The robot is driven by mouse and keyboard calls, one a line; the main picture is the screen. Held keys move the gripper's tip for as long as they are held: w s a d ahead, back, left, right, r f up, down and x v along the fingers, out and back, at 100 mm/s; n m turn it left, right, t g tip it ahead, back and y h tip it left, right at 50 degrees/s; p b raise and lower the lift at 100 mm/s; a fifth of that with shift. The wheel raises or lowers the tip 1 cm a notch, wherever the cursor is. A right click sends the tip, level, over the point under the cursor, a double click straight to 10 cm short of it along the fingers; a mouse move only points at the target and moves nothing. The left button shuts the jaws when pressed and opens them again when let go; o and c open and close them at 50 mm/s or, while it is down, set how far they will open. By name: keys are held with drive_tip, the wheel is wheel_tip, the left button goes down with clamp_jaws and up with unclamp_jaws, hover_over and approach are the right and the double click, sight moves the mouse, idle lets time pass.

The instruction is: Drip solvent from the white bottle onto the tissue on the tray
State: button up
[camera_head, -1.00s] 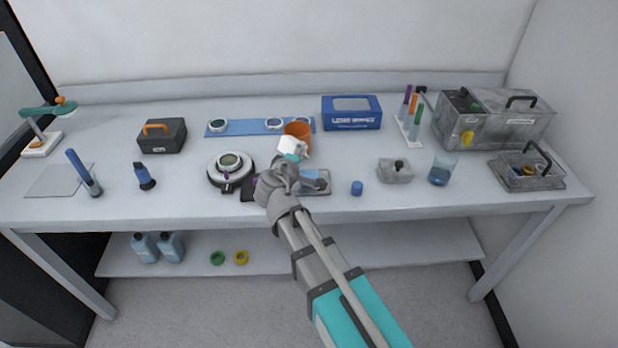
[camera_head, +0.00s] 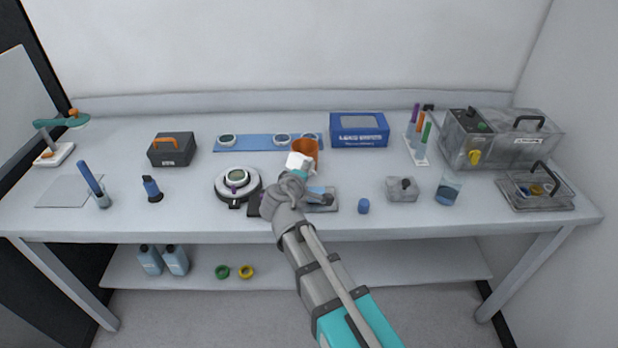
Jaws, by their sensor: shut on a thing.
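My gripper (camera_head: 296,177) is shut on the white bottle (camera_head: 298,160), which shows as a small white shape just past the fingers. The bottle looks tilted; where its tip points is too small to tell. A teal part shows between bottle and gripper. The grey tray (camera_head: 331,207) lies on the bench just right of my wrist, partly hidden by my arm. A pale blue patch (camera_head: 317,191) on the tray may be the tissue; I cannot tell for sure. No drops are visible.
An orange cup (camera_head: 307,149) stands right behind the bottle. A round grey stand with a lens (camera_head: 238,184) is at left. A blue cap-like cylinder (camera_head: 363,206) and a grey block (camera_head: 402,190) stand right of the tray. A blue box (camera_head: 359,129) is at the back.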

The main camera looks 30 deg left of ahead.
wheel_tip(320, 180, up, 4)
drive_tip(key=n+h+p, duration=0.1)
drive_tip(key=p, duration=0.1)
drive_tip(key=n+g+h+p, duration=0.1)
drive_tip(key=n+p, duration=0.1)
drive_tip(key=n+g+h+p, duration=0.1)
drive_tip(key=n+h+p, duration=0.1)
drive_tip(key=shift+f, duration=0.25)
drive_tip(key=shift+r+p, duration=0.1)
drive_tip(key=shift+p, duration=0.2)
wheel_tip(320, 180, up, 6)
drive_tip(key=d+n+g+h+p, duration=0.1)
drive_tip(key=n+h+p, duration=0.3)
drive_tip(key=n+h, duration=0.1)
drive_tip(key=shift+s+d+r+n+h+p, duration=0.15)
drive_tip(key=shift+s+d+n+h+p, duration=0.15)
drive_tip(key=shift+n+p, duration=0.15)
